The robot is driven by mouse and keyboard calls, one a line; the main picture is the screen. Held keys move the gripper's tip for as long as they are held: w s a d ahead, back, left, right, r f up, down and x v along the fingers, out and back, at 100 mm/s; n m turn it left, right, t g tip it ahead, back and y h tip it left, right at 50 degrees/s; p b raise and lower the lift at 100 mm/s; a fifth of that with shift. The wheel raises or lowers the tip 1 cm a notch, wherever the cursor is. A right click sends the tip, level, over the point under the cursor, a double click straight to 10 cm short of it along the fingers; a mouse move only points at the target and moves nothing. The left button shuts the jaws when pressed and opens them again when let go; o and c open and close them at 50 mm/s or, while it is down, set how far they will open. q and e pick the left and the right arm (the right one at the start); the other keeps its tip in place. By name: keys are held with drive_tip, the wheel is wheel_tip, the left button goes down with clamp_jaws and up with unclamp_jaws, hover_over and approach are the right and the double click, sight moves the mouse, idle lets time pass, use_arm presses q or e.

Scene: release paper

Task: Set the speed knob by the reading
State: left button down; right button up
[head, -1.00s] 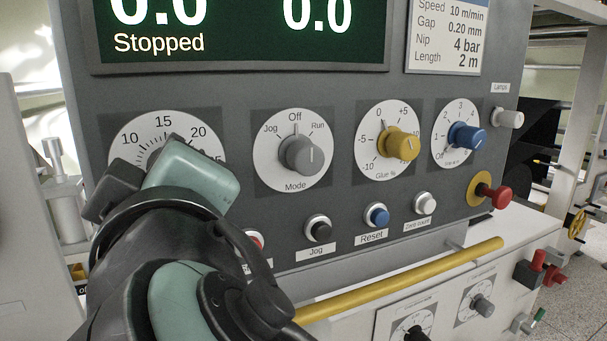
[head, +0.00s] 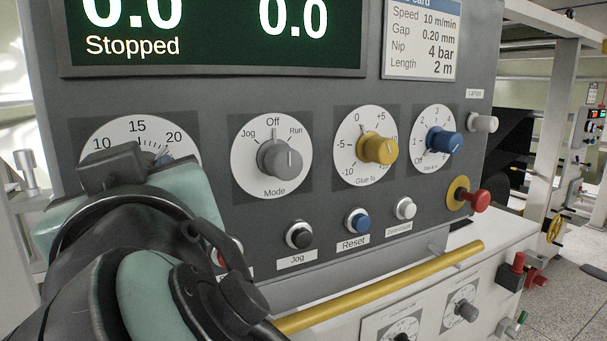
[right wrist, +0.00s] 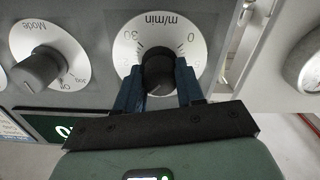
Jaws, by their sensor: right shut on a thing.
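The speed dial (head: 140,130) is a white disc marked 10, 15, 20 at the panel's left; the right wrist view shows its m/min face (right wrist: 158,28). My right gripper (right wrist: 159,74) has its blue fingers on either side of the dark speed knob (right wrist: 158,66), shut on it. In the head view this gripper (head: 160,160) covers the knob and the dial's lower part, so the pointer's setting cannot be read. The display (head: 210,40) reads "Stopped" and 0.0. The card (head: 424,38) lists Speed 10 m/min. My left gripper is out of view.
Right of the speed dial are the grey Mode knob (head: 280,160), yellow Glue knob (head: 377,148) and blue knob (head: 445,142). Below are small push buttons (head: 299,234) and a yellow rail (head: 390,285). A red knob (head: 475,200) sticks out at the right.

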drive_tip(key=shift+r, duration=0.1)
idle(0.4)
drive_tip(key=o, duration=0.9)
drive_tip(key=shift+o, duration=0.7)
